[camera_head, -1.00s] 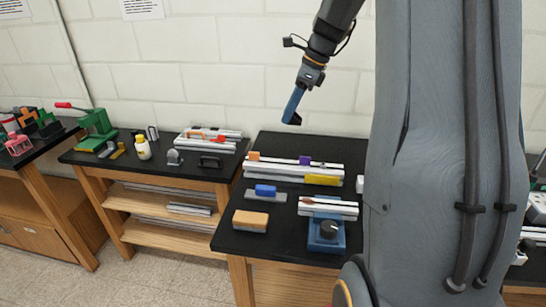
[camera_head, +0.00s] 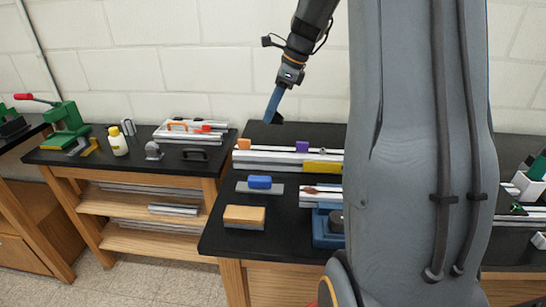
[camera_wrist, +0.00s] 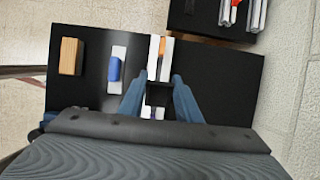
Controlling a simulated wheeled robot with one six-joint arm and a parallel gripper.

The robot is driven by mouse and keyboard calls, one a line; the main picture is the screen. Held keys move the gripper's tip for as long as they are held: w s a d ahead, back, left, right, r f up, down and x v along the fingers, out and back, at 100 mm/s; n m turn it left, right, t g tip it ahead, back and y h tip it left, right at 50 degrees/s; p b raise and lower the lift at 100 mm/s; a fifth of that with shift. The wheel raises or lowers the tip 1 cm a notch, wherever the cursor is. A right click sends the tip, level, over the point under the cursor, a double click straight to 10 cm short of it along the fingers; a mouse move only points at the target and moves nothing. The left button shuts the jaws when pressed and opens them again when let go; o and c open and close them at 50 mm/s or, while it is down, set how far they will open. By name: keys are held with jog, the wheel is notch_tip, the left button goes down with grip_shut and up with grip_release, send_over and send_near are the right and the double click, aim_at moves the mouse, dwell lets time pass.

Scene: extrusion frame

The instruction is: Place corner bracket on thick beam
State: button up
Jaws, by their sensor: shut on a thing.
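My gripper (camera_head: 273,106) is raised above the back of the right-hand bench, pointing down. In the wrist view its blue fingers (camera_wrist: 158,84) are shut on a small black piece, seemingly the corner bracket (camera_wrist: 157,98). A dark bit of it shows at the fingertips in the head view (camera_head: 278,118). The light extrusion beam, seemingly the thick beam (camera_head: 280,164), lies along the bench below, with orange, purple and yellow pieces on it. In the wrist view the beam (camera_wrist: 153,56) runs beneath the gripper, partly hidden by the bracket. The bracket is apart from the beam in the head view.
A blue block on a grey plate (camera_head: 260,182), an orange block (camera_head: 244,215) and a blue device (camera_head: 326,228) stand on the bench. A second bench (camera_head: 75,155) at left holds a bottle (camera_head: 117,142) and beams. The wall is close behind.

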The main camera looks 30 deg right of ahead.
aim_at(281, 118)
notch_tip(281, 118, down, 10)
jog(key=shift+f+p, duration=0.1)
jog(key=shift+p, duration=1.1)
jog(key=shift+f, duration=0.1)
jog(key=o, duration=1.1)
jog(key=shift+c, duration=0.2)
jog(key=b+v, duration=0.3)
jog(key=v, duration=0.9)
